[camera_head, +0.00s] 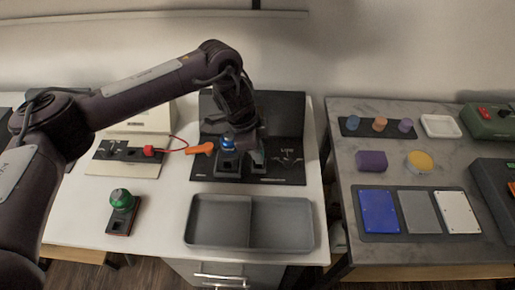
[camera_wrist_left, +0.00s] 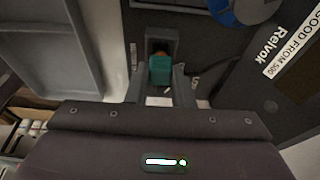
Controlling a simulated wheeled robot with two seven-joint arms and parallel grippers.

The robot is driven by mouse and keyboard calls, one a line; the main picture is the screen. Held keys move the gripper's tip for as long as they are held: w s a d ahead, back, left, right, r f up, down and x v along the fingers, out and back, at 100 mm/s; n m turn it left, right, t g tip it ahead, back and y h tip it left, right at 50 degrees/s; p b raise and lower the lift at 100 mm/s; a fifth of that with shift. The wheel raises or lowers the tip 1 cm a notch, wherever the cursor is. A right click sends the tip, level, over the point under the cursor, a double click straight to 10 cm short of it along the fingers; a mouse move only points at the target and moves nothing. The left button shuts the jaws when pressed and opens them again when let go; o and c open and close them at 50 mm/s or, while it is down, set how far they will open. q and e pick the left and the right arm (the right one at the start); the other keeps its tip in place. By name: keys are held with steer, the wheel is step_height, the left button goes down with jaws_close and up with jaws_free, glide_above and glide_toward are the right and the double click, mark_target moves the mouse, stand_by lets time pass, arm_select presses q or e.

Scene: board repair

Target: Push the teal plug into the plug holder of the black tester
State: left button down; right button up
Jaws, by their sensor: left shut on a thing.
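The black tester (camera_head: 210,172) lies at the back of the white table, with a blue knob (camera_head: 228,142) on its left part. My left gripper (camera_head: 252,162) is over the tester's middle, right of the knob. In the left wrist view the teal plug (camera_wrist_left: 160,72) is between the two fingers, which are shut on it. The plug holder (camera_wrist_left: 161,36) is a dark block directly ahead of the plug. The plug's far end is at the holder's opening; I cannot tell how deep it sits. In the head view the gripper hides the plug and holder. My right gripper is not in view.
A green-knobbed device (camera_head: 123,203) stands front left. A marble table (camera_head: 345,108) with small parts is to the right, across a gap.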

arm_select(q)
steer(key=shift+f, duration=0.4)
stand_by(0.8)
steer(key=shift+f, duration=0.15)
stand_by(0.3)
steer(key=shift+f, duration=0.5)
stand_by(0.9)
steer(key=c, duration=0.9)
jaws_free()
steer(key=shift+r+p, duration=0.25)
steer(key=shift+p, duration=0.05)
steer(key=shift+r+p, duration=1.15)
steer(key=shift+p, duration=0.1)
steer(key=shift+r, duration=0.15)
